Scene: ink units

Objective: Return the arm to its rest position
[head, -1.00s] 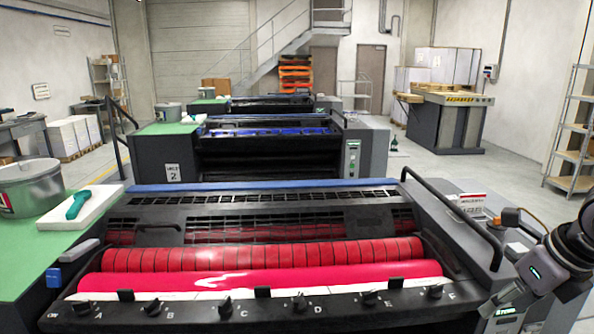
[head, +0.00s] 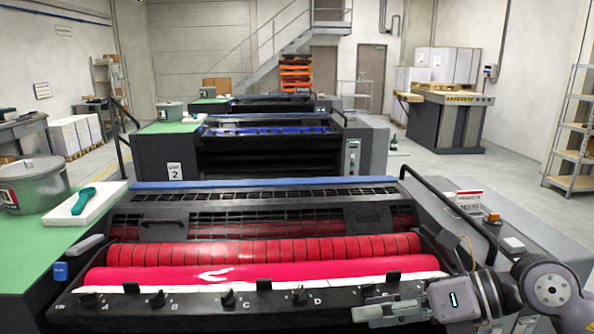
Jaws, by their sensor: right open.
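My right arm comes in at the lower right of the head view. Its gripper (head: 372,304) is open, points left and shows nothing between its fingers. It is over the front panel of the near ink unit (head: 190,300), in front of the right end of the pink ink roller (head: 270,273). It covers the knobs to the right of the letter D. Whether it touches the panel I cannot tell. My left gripper is not in view.
A railing (head: 445,212) runs along the unit's right side. An orange button (head: 493,217) and a white box sit nearby. On the green top at left stand an ink can (head: 33,186) and a white tray (head: 92,210) with a green tool (head: 83,202). Free floor lies at right.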

